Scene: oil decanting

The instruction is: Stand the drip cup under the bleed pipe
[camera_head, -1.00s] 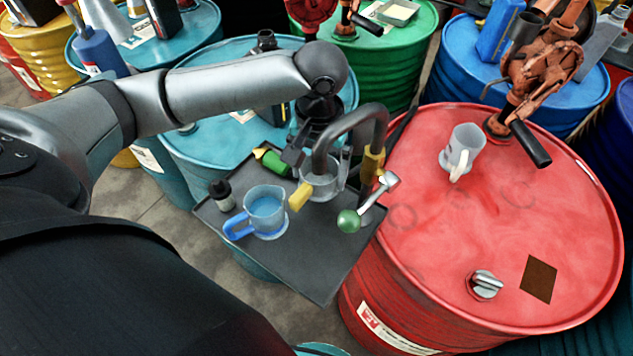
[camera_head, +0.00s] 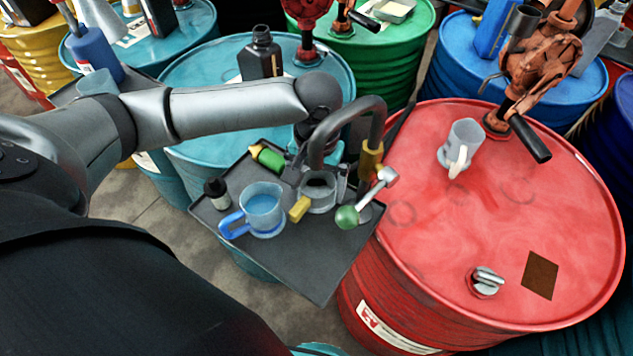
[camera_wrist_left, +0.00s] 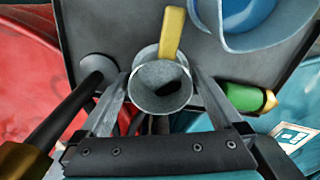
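The drip cup (camera_head: 319,192), a small grey cup with a yellow handle, is over the dark tray, just below the curved bleed pipe (camera_head: 345,112). I cannot tell if it touches the tray. In the left wrist view I look into the cup (camera_wrist_left: 161,92), with its dark inside and handle pointing away. The fingers of my left gripper (camera_wrist_left: 161,97) are shut on both its sides; the gripper is partly hidden behind the pipe in the head view (camera_head: 318,152). My right gripper is not in view.
A red drum (camera_head: 430,240) stands right, with a pale cup (camera_head: 464,143) on top. The tray's front is bare.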

